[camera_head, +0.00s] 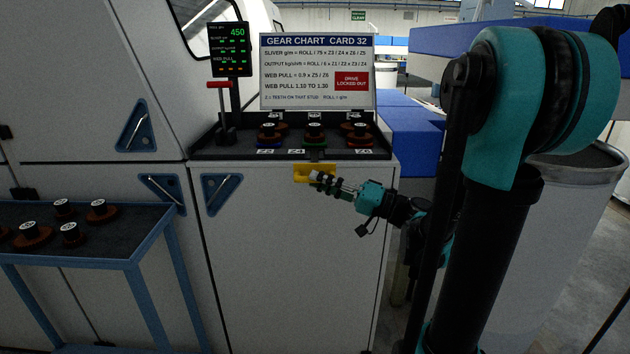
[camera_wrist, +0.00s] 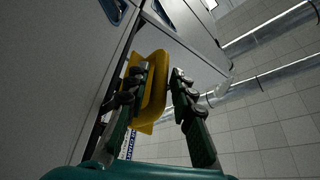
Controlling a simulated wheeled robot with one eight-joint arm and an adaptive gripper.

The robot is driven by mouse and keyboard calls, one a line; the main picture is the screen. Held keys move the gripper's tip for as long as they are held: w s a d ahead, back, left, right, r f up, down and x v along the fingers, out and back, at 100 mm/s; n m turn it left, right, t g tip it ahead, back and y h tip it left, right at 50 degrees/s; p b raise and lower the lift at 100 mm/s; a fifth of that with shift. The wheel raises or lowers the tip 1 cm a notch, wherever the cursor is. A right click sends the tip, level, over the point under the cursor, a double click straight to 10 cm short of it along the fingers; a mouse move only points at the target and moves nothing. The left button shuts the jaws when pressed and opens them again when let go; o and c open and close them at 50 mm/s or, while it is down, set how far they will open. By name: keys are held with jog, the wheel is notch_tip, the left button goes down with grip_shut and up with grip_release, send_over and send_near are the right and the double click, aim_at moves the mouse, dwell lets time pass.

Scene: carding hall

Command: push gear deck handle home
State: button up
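The gear deck (camera_head: 205,151) is a dark tray on top of a pale cabinet, carrying several dark gears with red, blue and green bases. A yellow handle (camera_head: 301,174) is on the cabinet front just below the deck's front edge. My gripper (camera_head: 318,178) is at this handle and hides its middle and right part. In the wrist view the yellow handle (camera_wrist: 155,98) shows between and behind the fingers of my gripper (camera_wrist: 160,80). The fingers stand apart. The left finger overlaps the handle; whether either finger touches it I cannot tell.
A red-topped lever (camera_head: 218,86) stands at the deck's left. A gear chart board (camera_head: 317,98) with a red "DRIVE LOCKED OUT" label and a display (camera_head: 229,50) stand behind. A blue-framed table (camera_head: 130,250) with loose gears is at left. A grey bin (camera_head: 560,240) stands at right.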

jog(key=shift+x, duration=0.9)
jog(key=shift+c, duration=0.6)
grip_shut()
